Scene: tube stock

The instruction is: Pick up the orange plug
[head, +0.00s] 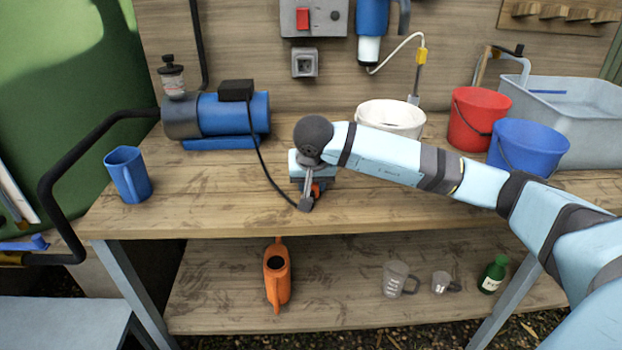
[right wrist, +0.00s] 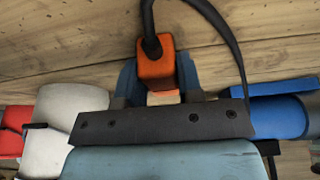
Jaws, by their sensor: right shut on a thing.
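The orange plug (right wrist: 155,60) sits between the two blue-grey fingers of my right gripper (right wrist: 158,80) in the right wrist view, with a black cord coming out of its far end. My right gripper is shut on it. In the head view my right gripper (head: 311,190) is low over the front middle of the workbench. Only a small part of the plug (head: 317,189) shows there, the rest hidden by the gripper. I cannot tell whether the plug touches the bench. My left gripper is not in view.
The plug's black cord (head: 262,150) runs to a blue pump (head: 232,114) on the workbench (head: 190,215). A grey socket (head: 305,63) is on the back wall. A blue jug (head: 128,175) stands left; white (head: 388,118), red (head: 478,118) and blue (head: 527,148) buckets stand right.

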